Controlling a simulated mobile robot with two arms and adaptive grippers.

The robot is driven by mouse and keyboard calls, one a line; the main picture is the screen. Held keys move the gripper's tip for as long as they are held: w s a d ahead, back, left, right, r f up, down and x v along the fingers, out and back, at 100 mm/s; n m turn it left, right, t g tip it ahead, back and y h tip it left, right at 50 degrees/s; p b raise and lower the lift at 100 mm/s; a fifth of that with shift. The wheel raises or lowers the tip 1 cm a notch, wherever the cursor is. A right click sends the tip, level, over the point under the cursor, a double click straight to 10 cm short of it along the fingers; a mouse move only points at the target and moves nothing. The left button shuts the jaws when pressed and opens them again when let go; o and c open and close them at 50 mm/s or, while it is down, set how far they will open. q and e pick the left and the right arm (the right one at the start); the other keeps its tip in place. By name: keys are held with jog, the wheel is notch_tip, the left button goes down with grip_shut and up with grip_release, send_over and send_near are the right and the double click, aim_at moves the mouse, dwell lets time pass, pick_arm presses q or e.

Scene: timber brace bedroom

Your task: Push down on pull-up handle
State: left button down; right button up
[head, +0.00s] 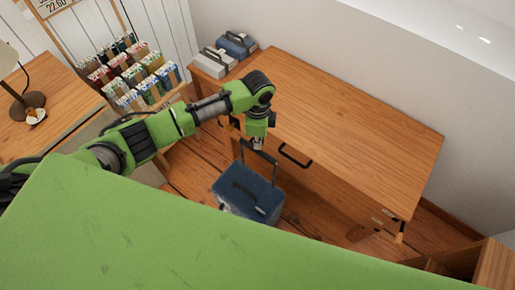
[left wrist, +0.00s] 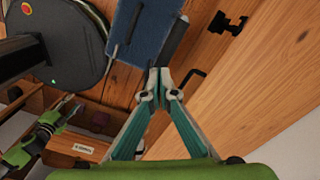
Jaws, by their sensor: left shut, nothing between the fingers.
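A blue suitcase (head: 247,191) stands on the wooden floor in front of the desk. Its pull-up handle (head: 259,152) is raised above its top, with a dark crossbar. My left gripper (head: 257,145) points down at the crossbar, at or just above it. In the left wrist view the suitcase (left wrist: 146,32) and the dark handle bar (left wrist: 176,38) lie just beyond my shut, empty fingertips (left wrist: 160,74). I cannot tell whether they touch the bar.
The wooden desk (head: 340,115) with a black drawer pull (head: 295,157) stands close behind the suitcase. A rack of small packets (head: 132,76) and a lamp table (head: 55,95) are at the left.

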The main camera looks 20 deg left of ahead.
pick_arm(q)
jog(key=shift+f+b, duration=0.35)
jog(key=shift+f, duration=0.65)
dwell(0.8)
jog(key=shift+r+p, duration=0.8)
jog(key=shift+p, duration=0.05)
notch_tip(320, 180, up, 6)
jog(key=p, duration=0.6)
jog(key=shift+r+p, duration=0.2)
jog(key=shift+p, duration=0.2)
